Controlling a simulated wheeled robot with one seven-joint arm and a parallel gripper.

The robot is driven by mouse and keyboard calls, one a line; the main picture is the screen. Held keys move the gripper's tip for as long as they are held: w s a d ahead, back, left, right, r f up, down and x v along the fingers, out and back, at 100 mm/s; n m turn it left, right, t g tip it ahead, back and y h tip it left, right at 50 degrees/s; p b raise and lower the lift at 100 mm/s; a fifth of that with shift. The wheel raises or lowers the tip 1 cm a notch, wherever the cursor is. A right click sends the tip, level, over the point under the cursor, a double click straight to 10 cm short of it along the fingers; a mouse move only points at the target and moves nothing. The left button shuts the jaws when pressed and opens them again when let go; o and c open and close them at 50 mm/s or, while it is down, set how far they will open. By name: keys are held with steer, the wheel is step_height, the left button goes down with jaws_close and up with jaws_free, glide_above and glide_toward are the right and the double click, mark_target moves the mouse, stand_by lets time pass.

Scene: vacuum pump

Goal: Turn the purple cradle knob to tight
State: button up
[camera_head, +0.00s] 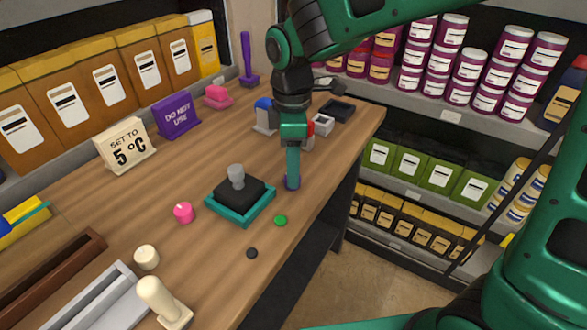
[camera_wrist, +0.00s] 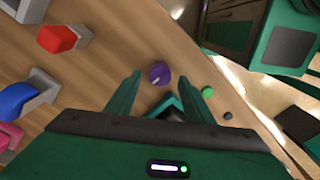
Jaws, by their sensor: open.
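The purple knob (camera_wrist: 159,73) lies on the wooden bench top in the wrist view, with a pale pointer mark on its face. It shows between and just beyond the tips of my gripper (camera_wrist: 168,82), which is open and empty. In the head view the knob (camera_head: 292,183) is mostly hidden behind my gripper (camera_head: 293,172), which points down over it. I cannot tell whether the fingers touch it. The teal cradle (camera_head: 241,214) holding a black block with a grey top stands just left of the knob.
A green button (camera_head: 281,220) and a black button (camera_head: 252,253) sit near the bench's front edge. A pink knob (camera_head: 184,212) is left of the cradle. A red switch (camera_wrist: 60,38) and a blue switch (camera_wrist: 18,98) stand nearby. Signs and boxes line the back.

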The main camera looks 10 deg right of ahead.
steer(key=shift+f, duration=1)
steer(key=c, duration=1.1)
steer(key=shift+o, duration=0.2)
steer(key=shift+d, duration=0.1)
